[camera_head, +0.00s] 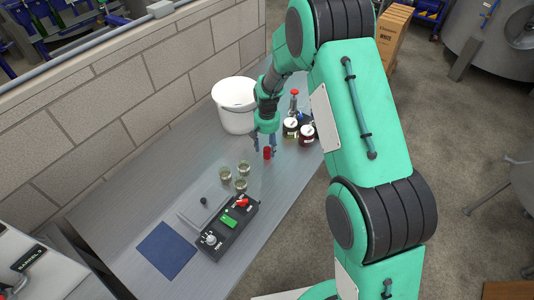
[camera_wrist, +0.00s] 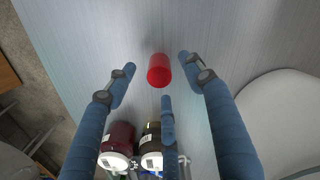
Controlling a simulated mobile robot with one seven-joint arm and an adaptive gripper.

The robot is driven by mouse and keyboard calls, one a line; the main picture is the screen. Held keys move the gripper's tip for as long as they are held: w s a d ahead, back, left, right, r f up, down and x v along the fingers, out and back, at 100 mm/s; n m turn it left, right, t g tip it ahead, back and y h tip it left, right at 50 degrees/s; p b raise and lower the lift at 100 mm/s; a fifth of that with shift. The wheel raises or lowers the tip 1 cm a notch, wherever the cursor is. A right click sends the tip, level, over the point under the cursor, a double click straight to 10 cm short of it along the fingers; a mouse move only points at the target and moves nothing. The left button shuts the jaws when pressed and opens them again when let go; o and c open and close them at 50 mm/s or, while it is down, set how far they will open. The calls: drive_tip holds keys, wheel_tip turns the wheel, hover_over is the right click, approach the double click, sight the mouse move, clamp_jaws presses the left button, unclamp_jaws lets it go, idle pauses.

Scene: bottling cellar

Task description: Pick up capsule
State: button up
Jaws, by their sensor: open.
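The capsule (camera_head: 267,153) is a small red cylinder standing on the grey metal bench. It also shows in the wrist view (camera_wrist: 159,70), ahead of the fingertips and between their lines. My gripper (camera_head: 262,141) is open, with its blue fingers spread just above and around the capsule's spot. In the wrist view my gripper (camera_wrist: 156,80) has a finger on each side of the capsule and a third finger below it, with gaps visible in the picture. Nothing is held. Whether any finger touches the capsule cannot be told.
Two lidded jars (camera_head: 306,134) and a red-topped bottle (camera_head: 293,103) stand behind, to the right. A white bucket (camera_head: 235,104) is near the wall. Several small glasses (camera_head: 244,167), a control box (camera_head: 229,228) and a blue mat (camera_head: 166,250) lie to the front left.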

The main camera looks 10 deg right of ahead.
drive_tip(key=shift+f, duration=1.1)
drive_tip(key=c, duration=0.8)
